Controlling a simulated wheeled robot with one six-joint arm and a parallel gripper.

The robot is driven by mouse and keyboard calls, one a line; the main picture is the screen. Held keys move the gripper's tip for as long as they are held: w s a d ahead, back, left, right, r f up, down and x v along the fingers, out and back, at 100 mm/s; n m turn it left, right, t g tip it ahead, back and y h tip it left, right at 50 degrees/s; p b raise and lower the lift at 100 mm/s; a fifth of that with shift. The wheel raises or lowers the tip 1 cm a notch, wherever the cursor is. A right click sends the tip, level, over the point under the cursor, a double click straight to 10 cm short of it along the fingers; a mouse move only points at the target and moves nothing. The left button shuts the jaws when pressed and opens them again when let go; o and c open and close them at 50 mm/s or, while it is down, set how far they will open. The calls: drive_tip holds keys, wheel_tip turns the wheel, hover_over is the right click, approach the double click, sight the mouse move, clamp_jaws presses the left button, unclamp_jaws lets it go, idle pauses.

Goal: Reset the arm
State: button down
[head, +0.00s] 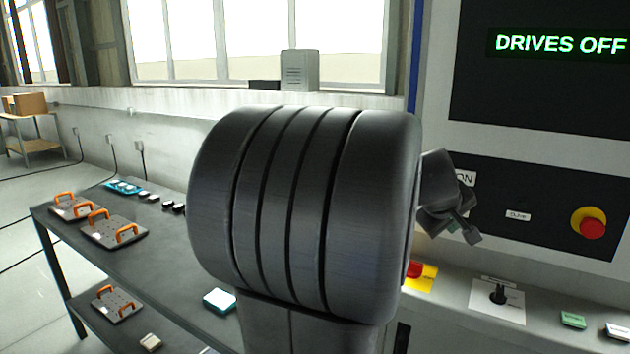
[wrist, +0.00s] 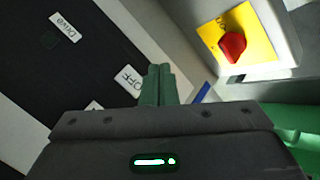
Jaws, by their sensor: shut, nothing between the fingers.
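My gripper (wrist: 158,72) shows in the wrist view with its two green fingers pressed together and nothing between them. In front of it is the dark panel (wrist: 95,60) with labels reading "Drive" and "OFF". In the head view my gripper is small and partly hidden, just right of my large dark arm joint, in front of the machine's control panel (head: 480,180). That joint fills the middle of the head view. The arm is extended toward the panel. I cannot tell whether the fingertips touch it.
The screen (head: 560,45) reads "DRIVES OFF". A red stop button (head: 592,227) is at right. A red switch on a yellow plate (wrist: 250,25) and a black rotary switch (head: 498,293) sit below the panel. A dark bench (head: 150,255) at left holds orange-handled plates (head: 115,230).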

drive_tip(key=shift+s+a+f, duration=0.1)
drive_tip(key=shift+s+a, duration=0.45)
drive_tip(key=shift+s, duration=0.3)
drive_tip(key=shift+w+d, duration=0.1)
